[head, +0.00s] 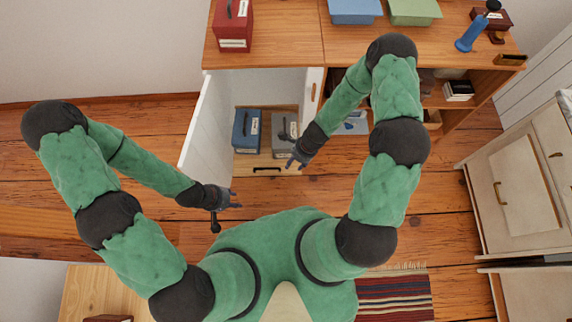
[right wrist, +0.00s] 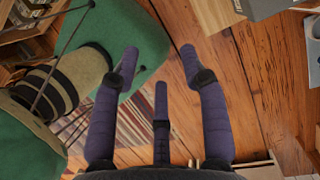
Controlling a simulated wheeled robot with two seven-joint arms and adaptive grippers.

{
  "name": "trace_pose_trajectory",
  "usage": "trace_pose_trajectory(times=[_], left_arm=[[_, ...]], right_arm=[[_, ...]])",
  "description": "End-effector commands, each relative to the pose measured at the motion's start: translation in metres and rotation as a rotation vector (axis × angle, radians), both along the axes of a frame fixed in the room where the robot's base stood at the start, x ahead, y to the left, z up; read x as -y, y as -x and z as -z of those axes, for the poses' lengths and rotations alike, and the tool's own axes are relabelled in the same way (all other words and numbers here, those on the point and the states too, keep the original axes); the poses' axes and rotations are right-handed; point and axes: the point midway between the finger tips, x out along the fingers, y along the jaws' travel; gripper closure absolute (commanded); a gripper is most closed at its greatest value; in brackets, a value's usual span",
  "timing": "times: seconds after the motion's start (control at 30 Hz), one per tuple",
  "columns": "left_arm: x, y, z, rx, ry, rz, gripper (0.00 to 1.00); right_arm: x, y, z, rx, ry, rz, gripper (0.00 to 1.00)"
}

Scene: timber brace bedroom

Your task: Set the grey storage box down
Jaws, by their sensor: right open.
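The grey storage box (head: 279,128) stands upright in the open lower part of the wooden cabinet in the head view, just right of a blue box (head: 246,130). It has a pale label on its face. My right gripper (head: 295,161) is in front of the grey box, near its lower right side, and partly overlaps it in the picture. In the right wrist view its purple fingers (right wrist: 155,75) are spread, with nothing between them. My left gripper (head: 232,199) is by the lower end of the open white door; its fingers are too small to judge.
The white door (head: 204,125) stands open left of the boxes. The cabinet top holds a red box (head: 234,22), a blue bin (head: 355,10) and a green bin (head: 414,11). A striped rug (head: 396,298) lies on the wooden floor. White cabinets (head: 515,190) stand at the right.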

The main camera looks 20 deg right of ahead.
Motion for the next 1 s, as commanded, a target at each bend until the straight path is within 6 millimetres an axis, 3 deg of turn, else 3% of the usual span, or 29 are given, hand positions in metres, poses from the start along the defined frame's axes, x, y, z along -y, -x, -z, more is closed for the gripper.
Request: trace_pose_trajectory(times=[0.03, 0.2, 0.4, 0.6, 1.0], left_arm=[[0.0, 0.0, 0.0, 0.0, 0.0, 0.0, 0.6], [0.0, 0.0, 0.0, 0.0, 0.0, 0.0, 0.6], [0.0, 0.0, 0.0, 0.0, 0.0, 0.0, 0.6], [0.0, 0.0, 0.0, 0.0, 0.0, 0.0, 0.6], [0.0, 0.0, 0.0, 0.0, 0.0, 0.0, 0.6]], right_arm=[[-0.007, 0.016, -0.004, 0.041, 0.02, -0.198, 0.56], [-0.026, 0.052, -0.02, 0.233, 0.054, -0.852, 0.56], [-0.053, 0.08, -0.04, 0.452, 0.038, -1.381, 0.56], [-0.065, 0.09, -0.049, 0.546, 0.026, -1.563, 0.56], [-0.065, 0.09, -0.049, 0.548, 0.025, -1.565, 0.56]])
